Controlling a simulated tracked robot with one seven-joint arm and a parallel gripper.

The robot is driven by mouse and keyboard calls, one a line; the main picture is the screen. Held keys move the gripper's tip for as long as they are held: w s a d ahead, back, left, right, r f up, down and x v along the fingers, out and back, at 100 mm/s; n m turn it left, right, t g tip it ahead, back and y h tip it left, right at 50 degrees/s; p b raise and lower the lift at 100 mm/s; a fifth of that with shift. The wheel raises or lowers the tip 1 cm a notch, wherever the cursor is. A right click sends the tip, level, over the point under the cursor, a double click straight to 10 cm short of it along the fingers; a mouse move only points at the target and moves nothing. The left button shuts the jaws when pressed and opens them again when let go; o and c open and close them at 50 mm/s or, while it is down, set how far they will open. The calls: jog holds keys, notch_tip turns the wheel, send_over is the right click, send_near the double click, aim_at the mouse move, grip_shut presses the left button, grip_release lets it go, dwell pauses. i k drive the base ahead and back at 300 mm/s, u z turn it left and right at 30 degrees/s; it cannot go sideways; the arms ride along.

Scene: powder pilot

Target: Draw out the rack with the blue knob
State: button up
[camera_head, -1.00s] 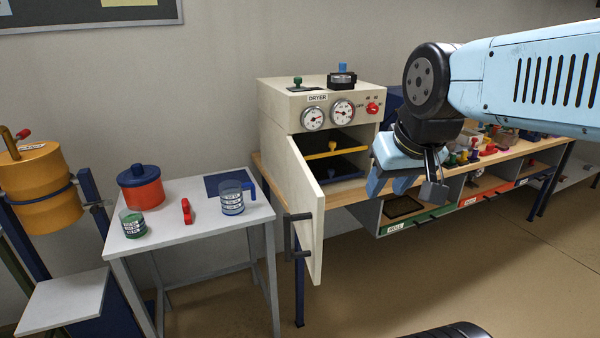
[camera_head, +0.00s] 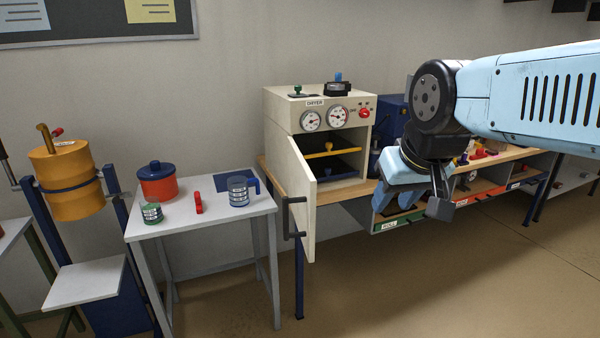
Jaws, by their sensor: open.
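The cream dryer (camera_head: 283,117) stands on the wooden bench with its door (camera_head: 299,194) swung open. Inside are an upper rack with a yellow front edge (camera_head: 335,154) and, below it, a rack with a dark blue front edge (camera_head: 338,178). The upper rack has a yellow knob (camera_head: 329,146). The lower rack's knob is too small to tell; I cannot make out a blue knob on either. My gripper (camera_head: 412,203) is open and empty, right of and in front of the dryer opening, apart from both racks.
The open door and its dark handle (camera_head: 289,217) jut forward left of the opening. A blue knob (camera_head: 338,76) and a green knob (camera_head: 298,89) sit on the dryer's top. A small table (camera_head: 208,222) with a red pot (camera_head: 158,187) stands left. The floor in front is clear.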

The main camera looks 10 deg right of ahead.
aim_at(328, 174)
jog(key=z, duration=0.15)
jog(key=i, duration=0.85)
jog(key=u, duration=0.05)
